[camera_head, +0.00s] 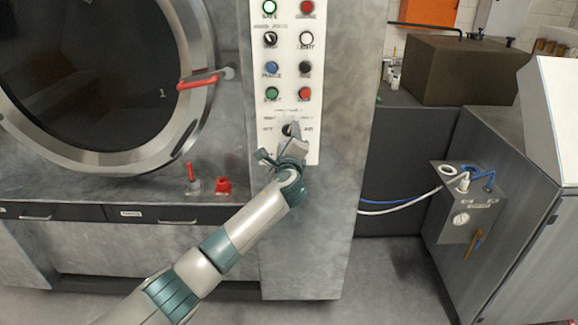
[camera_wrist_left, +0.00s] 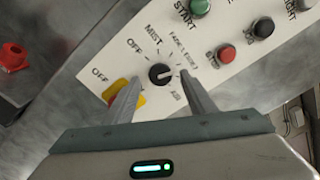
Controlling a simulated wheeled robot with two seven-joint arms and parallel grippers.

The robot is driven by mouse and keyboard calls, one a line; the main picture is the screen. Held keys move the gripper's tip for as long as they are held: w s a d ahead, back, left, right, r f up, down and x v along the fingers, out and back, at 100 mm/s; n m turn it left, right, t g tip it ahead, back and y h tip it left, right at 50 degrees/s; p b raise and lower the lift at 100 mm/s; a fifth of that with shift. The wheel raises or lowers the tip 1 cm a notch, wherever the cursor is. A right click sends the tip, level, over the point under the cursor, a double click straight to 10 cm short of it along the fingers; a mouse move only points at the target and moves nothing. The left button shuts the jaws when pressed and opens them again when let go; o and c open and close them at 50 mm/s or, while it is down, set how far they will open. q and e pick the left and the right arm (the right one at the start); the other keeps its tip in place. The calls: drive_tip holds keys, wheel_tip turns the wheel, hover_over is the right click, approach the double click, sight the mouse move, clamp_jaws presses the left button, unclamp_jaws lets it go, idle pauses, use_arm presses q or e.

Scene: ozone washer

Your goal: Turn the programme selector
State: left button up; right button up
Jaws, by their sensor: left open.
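The programme selector (camera_wrist_left: 160,74) is a round black knob with a light pointer line, on a white control panel (camera_head: 312,75). Printed words such as OFF and MIST stand around it in the left wrist view. In the head view the selector (camera_head: 288,129) is low on the panel and partly covered by my gripper. My left gripper (camera_wrist_left: 160,95) is open, with one finger on each side of the knob in the left wrist view. I cannot tell whether the fingers touch it. In the head view the left gripper (camera_head: 291,145) is at the panel's lower end. My right gripper is not in view.
Several buttons and switches, including a green button (camera_wrist_left: 199,7) and a red button (camera_wrist_left: 227,53), are close to the selector. The round washer door (camera_head: 190,145) with its red handle (camera_head: 198,81) is at left. A red knob (camera_head: 223,185) sits below the door.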

use_arm(q)
drive_tip(key=s+b, duration=0.3)
drive_tip(key=s, duration=1.1)
drive_tip(key=shift+s, duration=0.4)
drive_tip(key=shift+f, duration=0.1)
